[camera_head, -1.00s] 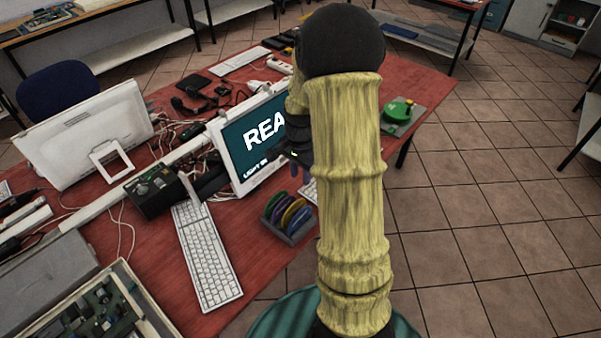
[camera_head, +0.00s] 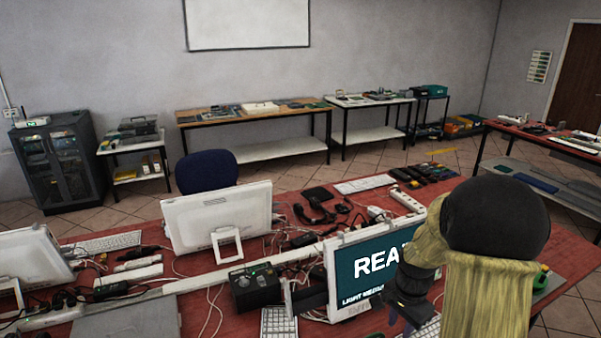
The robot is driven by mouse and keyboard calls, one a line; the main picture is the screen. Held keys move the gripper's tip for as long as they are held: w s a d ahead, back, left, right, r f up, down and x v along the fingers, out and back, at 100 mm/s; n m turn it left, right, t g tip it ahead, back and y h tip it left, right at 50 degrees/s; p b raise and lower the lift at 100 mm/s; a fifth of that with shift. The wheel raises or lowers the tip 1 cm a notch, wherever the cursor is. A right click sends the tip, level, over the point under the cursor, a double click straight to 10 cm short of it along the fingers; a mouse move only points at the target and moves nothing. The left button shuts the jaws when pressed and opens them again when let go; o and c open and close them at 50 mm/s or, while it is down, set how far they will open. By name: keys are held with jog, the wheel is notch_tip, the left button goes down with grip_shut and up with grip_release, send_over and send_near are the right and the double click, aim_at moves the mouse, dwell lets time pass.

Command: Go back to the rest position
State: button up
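My arm, in a yellow sleeve with a black joint, stands at the lower right of the head view. The dark end of the arm with my gripper (camera_head: 408,312) is in front of the monitor (camera_head: 368,265), which reads "REA…" before the arm covers the rest. No held object can be made out.
The red table (camera_head: 300,180) carries monitors, a black box (camera_head: 255,287), keyboards (camera_head: 279,325), a power strip (camera_head: 407,199) and tangled cables. A blue chair (camera_head: 207,171) stands behind it. Benches (camera_head: 255,119) line the far wall. Floor is free at the lower right.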

jog(key=s+a+r+n+t, duration=0.2)
jog(key=s+a+r+n, duration=0.3)
jog(key=s+a+n, duration=0.6)
jog(key=shift+s+a+r+n, duration=0.25)
jog(key=shift+r+n, duration=0.1)
jog(key=shift+n, duration=0.25)
jog(key=shift+w, duration=0.15)
dwell(0.4)
